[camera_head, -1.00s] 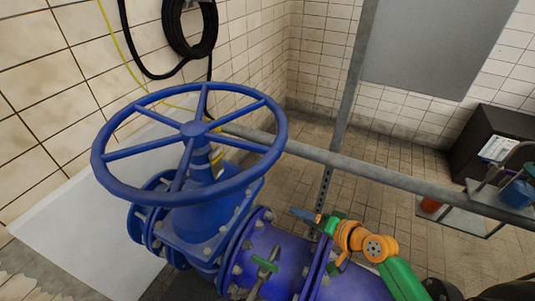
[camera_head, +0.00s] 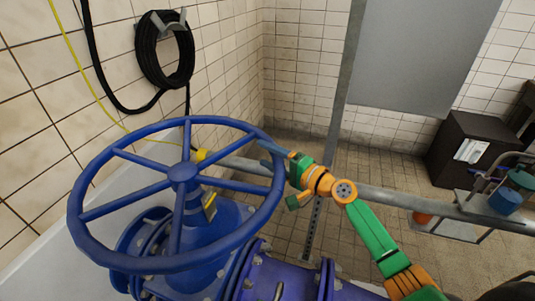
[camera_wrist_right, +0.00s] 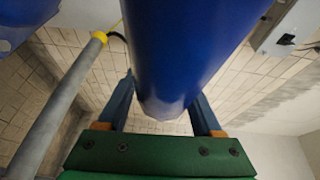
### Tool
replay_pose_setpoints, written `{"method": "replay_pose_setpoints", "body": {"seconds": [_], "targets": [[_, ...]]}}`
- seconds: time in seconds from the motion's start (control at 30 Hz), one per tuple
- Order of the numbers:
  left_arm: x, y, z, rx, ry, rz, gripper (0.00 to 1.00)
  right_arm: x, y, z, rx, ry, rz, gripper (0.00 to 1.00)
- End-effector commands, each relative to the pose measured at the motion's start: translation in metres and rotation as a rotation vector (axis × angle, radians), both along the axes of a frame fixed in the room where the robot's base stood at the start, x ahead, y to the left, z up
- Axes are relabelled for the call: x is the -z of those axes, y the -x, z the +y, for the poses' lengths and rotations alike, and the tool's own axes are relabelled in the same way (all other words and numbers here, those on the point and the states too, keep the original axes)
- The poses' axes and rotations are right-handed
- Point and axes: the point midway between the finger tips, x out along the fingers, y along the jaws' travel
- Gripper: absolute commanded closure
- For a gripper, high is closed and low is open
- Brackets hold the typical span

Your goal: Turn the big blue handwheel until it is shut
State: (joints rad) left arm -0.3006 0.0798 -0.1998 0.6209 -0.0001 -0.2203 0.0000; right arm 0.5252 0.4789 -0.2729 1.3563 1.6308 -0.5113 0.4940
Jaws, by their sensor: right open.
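The big blue handwheel (camera_head: 183,172) sits on top of the blue valve at the left of the head view, its spokes and hub clear to see. My right gripper (camera_head: 269,149) is at the right side of the wheel's rim. In the right wrist view a thick blue bar, which looks like the rim (camera_wrist_right: 185,50), passes between the two open fingers (camera_wrist_right: 160,92). The fingers stand on either side of it; whether they touch it I cannot tell. My left gripper is not in view.
A grey rail (camera_head: 400,199) runs behind the wheel and my right arm. A coiled black hose (camera_head: 165,50) hangs on the tiled wall at the left. A dark cabinet (camera_head: 465,155) and a grey cart with a blue container (camera_head: 505,200) stand at the right. Tiled floor lies between.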

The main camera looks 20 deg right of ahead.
Motion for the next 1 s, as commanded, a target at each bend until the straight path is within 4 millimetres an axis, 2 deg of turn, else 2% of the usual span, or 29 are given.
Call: {"method": "replay_pose_setpoints", "body": {"seconds": [0.2,0.27,0.4,0.47,1.0], "targets": [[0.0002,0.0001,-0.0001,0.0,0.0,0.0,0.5,0.0004,-0.001,0.0006,0.0,0.001,-0.001,0.33],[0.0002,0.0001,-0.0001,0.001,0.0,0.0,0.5,0.0004,-0.001,0.0006,0.0,0.001,-0.001,0.47],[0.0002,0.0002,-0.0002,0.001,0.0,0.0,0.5,0.0003,-0.0009,0.0004,0.0,0.0,0.0,0.84],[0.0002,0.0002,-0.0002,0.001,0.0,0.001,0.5,0.0003,-0.0009,0.0004,0.0,0.0,0.0,1.0],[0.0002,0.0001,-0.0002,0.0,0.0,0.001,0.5,0.0002,-0.0009,0.0003,0.001,0.0,0.0,1.0]]}}
